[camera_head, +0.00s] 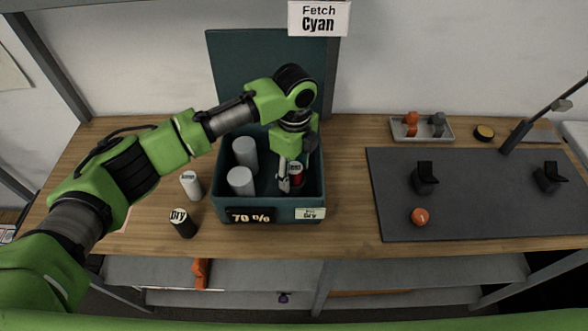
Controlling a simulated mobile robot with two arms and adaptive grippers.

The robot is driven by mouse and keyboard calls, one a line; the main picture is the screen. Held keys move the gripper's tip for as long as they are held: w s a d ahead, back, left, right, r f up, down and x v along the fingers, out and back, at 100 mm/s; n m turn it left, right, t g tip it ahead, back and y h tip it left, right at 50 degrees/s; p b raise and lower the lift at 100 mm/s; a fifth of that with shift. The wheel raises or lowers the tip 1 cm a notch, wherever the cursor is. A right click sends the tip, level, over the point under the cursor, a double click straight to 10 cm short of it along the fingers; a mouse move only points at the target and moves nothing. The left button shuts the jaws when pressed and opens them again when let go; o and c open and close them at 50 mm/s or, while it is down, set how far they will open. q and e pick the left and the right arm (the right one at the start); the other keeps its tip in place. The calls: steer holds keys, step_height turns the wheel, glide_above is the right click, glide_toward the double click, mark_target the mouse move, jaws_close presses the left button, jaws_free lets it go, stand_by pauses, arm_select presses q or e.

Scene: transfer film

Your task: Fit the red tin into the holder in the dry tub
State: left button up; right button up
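The dark teal tub (270,207) stands on the wooden bench with its lid raised behind it. Its front carries a "70 %" label and a small tag that seems to read "Dry". My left gripper (290,180) reaches down into the tub from above, with a grey finger just left of the tin. Whether the fingers press on the tin is unclear. The holder is not discernible; the gripper and front wall hide the tin's base. My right gripper is out of view.
Two pale cylinders (241,180) stand in the tub's left part. A white bottle (191,185) and a black container (182,223) stand left of the tub. At right are a dark mat (470,205) with black stands and an orange piece, and a grey tray (436,134).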

arm_select(q)
steer(key=shift+r, duration=0.15)
step_height(320, 180, up, 12)
stand_by(0.5)
steer(key=shift+f, duration=0.2)
stand_by(0.4)
